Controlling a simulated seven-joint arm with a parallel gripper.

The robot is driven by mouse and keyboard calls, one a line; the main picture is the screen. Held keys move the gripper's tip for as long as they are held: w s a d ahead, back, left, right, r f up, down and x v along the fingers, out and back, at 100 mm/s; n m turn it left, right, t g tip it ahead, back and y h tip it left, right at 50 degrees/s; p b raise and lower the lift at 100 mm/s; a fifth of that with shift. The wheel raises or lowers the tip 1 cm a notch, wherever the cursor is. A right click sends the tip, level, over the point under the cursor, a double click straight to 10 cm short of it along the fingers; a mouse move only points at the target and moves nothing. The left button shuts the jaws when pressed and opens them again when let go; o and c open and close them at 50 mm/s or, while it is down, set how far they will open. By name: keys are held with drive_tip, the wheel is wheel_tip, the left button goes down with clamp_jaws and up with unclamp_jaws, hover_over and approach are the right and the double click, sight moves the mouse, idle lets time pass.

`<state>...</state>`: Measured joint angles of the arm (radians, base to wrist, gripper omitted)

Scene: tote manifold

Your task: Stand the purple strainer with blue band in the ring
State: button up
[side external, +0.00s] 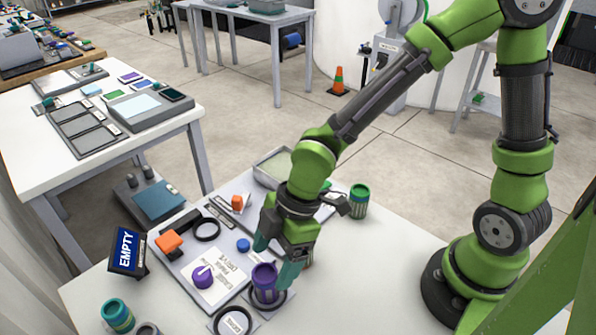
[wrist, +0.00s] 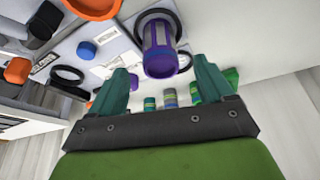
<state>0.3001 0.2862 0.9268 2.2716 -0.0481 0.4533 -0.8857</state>
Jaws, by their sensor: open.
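The purple strainer with blue band (side external: 264,281) stands roughly upright on the work table, with a dark ring (side external: 282,298) around its base. In the wrist view the strainer (wrist: 160,58) shows its ribbed purple side, and the black ring (wrist: 176,20) surrounds its far end. How deep it sits in the ring cannot be told. My gripper (side external: 276,262) is open, with its teal fingers at either side of the strainer's upper end. In the wrist view the strainer lies beyond the gap between the fingers of my gripper (wrist: 160,82), with no visible contact.
A second black ring (side external: 232,321) lies at the front, and another (side external: 207,229) farther back. A purple knob (side external: 203,276) and blue cap (side external: 243,245) are close by. A green-banded cylinder (side external: 359,200) stands behind, a teal one (side external: 117,315) front left. The table's right side is clear.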

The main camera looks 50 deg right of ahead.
drive_tip(key=shift+v, duration=5.55)
drive_tip(key=s+d+r+m+t+h, duration=0.1)
drive_tip(key=d+r+m+t, duration=0.2)
drive_tip(key=d+m, duration=0.4)
drive_tip(key=s+d+r+m+t+h, duration=0.1)
drive_tip(key=s+d+r+m+t, duration=0.1)
drive_tip(key=d+m, duration=0.6)
drive_tip(key=shift+d+r+m+t, duration=0.35)
drive_tip(key=shift+r+m, duration=0.35)
drive_tip(key=shift+m, duration=1.2)
